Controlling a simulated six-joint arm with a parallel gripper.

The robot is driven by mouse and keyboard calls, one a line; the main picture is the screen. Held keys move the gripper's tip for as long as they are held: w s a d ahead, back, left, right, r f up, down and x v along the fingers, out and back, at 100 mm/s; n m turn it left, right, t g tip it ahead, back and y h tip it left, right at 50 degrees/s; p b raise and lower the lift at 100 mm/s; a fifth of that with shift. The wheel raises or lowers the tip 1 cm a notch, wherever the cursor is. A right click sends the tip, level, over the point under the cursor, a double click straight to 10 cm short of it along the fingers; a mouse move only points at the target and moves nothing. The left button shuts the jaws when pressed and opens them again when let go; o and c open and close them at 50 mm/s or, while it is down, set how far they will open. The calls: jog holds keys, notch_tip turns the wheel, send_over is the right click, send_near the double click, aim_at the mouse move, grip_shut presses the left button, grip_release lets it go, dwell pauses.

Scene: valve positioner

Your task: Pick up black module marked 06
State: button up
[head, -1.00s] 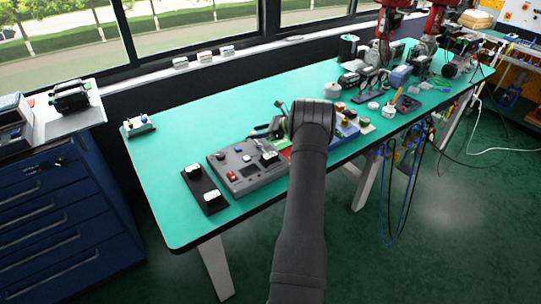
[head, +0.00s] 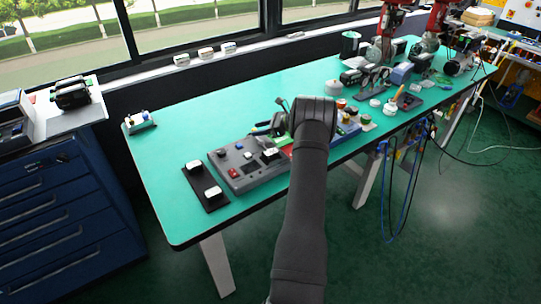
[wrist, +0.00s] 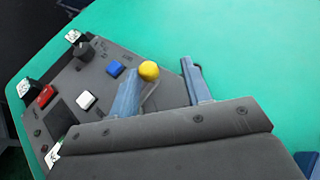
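Small black modules with white tops stand at the grey control panel in the wrist view: one at the top (wrist: 74,38), one at the left edge (wrist: 25,87) and one partly hidden at the bottom (wrist: 53,153). Their marks are too small to read, so I cannot tell which is 06. In the head view, two white-topped modules stand on a black strip, a rear one (head: 194,167) and a front one (head: 212,193). My gripper (wrist: 160,69) is open above the panel's edge, with nothing held. In the head view my arm mostly hides it.
The grey panel (wrist: 105,55) carries a yellow knob (wrist: 148,70), seen between my fingers, and blue, white and red buttons. More devices crowd the right of the green table (head: 175,105). A small button unit (head: 140,122) stands at its left. The table's left part is mostly bare.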

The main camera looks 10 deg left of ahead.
jog(key=shift+o, duration=1.1)
